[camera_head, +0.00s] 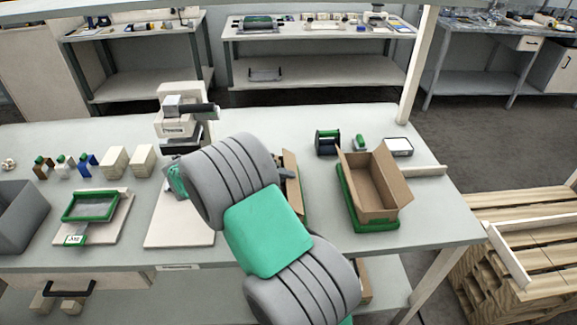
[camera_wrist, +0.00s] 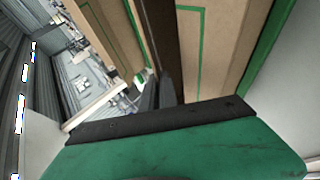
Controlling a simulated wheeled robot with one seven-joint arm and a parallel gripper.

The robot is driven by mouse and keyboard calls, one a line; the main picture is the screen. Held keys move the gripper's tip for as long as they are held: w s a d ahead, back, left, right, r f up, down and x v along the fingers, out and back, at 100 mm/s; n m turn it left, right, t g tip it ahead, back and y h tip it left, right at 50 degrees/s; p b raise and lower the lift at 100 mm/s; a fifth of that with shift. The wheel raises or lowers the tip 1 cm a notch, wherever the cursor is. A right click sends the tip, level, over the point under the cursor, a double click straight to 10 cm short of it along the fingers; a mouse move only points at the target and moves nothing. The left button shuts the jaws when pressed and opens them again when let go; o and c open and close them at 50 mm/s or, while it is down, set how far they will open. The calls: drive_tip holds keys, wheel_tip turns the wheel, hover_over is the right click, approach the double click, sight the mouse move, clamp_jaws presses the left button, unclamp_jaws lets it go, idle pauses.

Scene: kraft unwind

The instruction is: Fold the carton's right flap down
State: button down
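A brown carton (camera_head: 293,183) shows only in part behind my arm in the head view; its lower parts and most flaps are hidden. In the wrist view, brown cardboard panels with a green outline (camera_wrist: 205,40) stand close in front of my gripper (camera_wrist: 158,90). The gripper's narrow grey fingers lie close together and look shut, with nothing seen between them. Their tips are beside the cardboard; I cannot tell whether they touch it. I cannot tell which panel is the right flap.
Another open carton (camera_head: 375,185) stands in a green tray (camera_head: 378,226) to the right. A tape dispenser (camera_head: 327,142) and a small white-topped box (camera_head: 398,147) are behind it. A beige machine (camera_head: 180,120) stands left of my arm. The table's (camera_head: 440,215) right end is clear.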

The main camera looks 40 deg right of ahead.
drive_tip(key=shift+w+a+f+g+h+p, duration=0.15)
drive_tip(key=shift+f+g+h+p, duration=0.15)
drive_tip(key=shift+h, duration=0.3)
drive_tip(key=c, duration=2.1)
unclamp_jaws()
drive_tip(key=o, duration=0.5)
drive_tip(key=shift+c, duration=0.2)
